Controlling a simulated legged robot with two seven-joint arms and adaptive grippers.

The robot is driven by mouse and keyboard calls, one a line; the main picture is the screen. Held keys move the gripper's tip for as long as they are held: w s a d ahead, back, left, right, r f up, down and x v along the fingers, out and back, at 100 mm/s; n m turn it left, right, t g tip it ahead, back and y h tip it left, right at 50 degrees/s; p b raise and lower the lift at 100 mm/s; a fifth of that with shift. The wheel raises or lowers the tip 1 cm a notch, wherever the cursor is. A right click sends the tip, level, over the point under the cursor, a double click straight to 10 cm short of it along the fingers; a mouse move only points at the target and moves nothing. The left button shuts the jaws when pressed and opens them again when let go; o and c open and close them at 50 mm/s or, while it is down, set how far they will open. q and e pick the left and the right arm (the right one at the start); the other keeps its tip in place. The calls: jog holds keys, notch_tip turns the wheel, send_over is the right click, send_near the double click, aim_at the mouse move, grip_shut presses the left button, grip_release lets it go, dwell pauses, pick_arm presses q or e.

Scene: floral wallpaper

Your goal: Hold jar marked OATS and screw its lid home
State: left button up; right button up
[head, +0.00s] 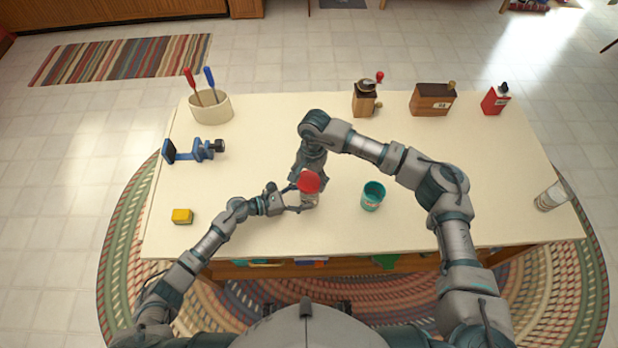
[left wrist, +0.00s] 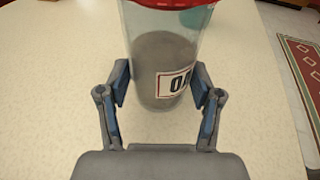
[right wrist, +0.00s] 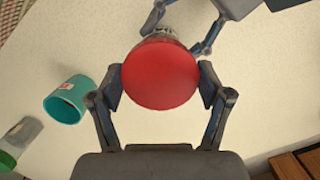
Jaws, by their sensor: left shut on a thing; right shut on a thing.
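The clear jar (head: 308,200) with greyish contents stands upright at the table's front middle. In the left wrist view, its label (left wrist: 177,82) reads "OA", the rest cut off or turned away. My left gripper (left wrist: 162,88) is shut on the jar's lower body, a finger on each side. The red lid (right wrist: 160,74) sits at the jar's top, and its edge also shows in the left wrist view (left wrist: 190,3). My right gripper (right wrist: 160,88) comes from above and is shut on the lid's sides. I cannot tell how far the lid is threaded.
A teal cup (head: 372,197) stands close to the right of the jar. A glass jar (head: 551,196) is at the right edge. A yellow block (head: 182,217), blue clamp (head: 195,151) and tool crock (head: 211,108) are left. A grinder (head: 365,99), wooden box (head: 432,100) and red tin (head: 495,101) stand behind.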

aim_at(309, 180)
jog(key=shift+f, duration=0.15)
dwell(0.5)
jog(key=o, duration=0.8)
jog(key=shift+r, duration=3.55)
jog(key=shift+c, duration=0.3)
jog(key=shift+w+r+t+h, duration=0.15)
jog(key=shift+r+t+h, duration=0.25)
jog(key=shift+r+t, duration=0.5)
jog(key=shift+f, duration=4.3)
